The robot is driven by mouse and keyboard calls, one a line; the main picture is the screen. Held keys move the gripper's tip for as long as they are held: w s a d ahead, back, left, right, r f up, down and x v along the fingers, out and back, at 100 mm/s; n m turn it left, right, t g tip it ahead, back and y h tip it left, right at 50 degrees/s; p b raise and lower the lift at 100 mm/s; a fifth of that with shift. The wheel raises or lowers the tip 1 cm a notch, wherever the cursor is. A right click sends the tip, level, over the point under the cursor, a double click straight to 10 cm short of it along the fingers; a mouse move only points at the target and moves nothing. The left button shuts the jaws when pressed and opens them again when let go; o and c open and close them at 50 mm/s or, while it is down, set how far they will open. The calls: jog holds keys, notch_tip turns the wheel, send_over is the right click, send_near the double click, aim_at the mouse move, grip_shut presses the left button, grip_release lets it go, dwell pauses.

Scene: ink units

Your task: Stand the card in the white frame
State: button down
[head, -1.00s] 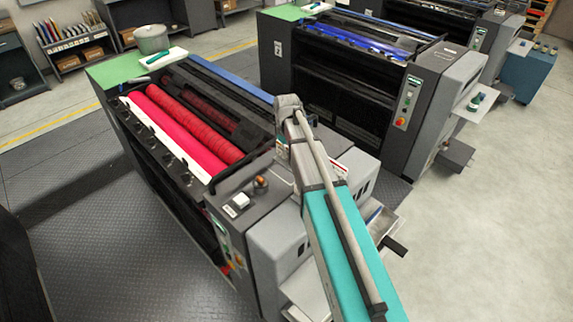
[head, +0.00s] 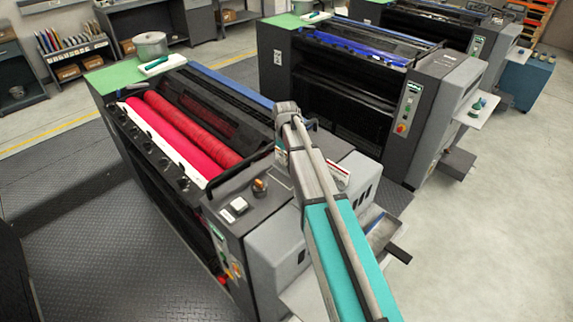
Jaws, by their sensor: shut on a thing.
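My arm reaches up from the bottom right over the right end of the near press (head: 262,207). Its fingers are hidden behind my own arm links, so I cannot see the grip or anything in it. No card can be made out for certain. A small white piece with a red mark (head: 341,174) shows on the press top just right of my arm; I cannot tell whether it is a card or a frame. A small white square item (head: 237,207) sits on the press's end cover, left of my arm.
An amber knob (head: 260,185) stands near the white square. Red rollers (head: 195,130) lie open to the left. A second press (head: 335,95) stands behind. The floor at right is clear.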

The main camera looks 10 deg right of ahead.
jog(key=shift+w+f+b, duration=0.4)
jog(key=shift+f+b, duration=0.05)
jog(key=shift+f, duration=0.1)
jog(key=shift+f+b, duration=1.45)
jog(key=shift+f, duration=0.1)
jog(key=c, duration=0.8)
grip_release()
jog(key=shift+o, duration=0.2)
notch_tip(320, 180, up, 12)
jog(key=p, duration=1.2)
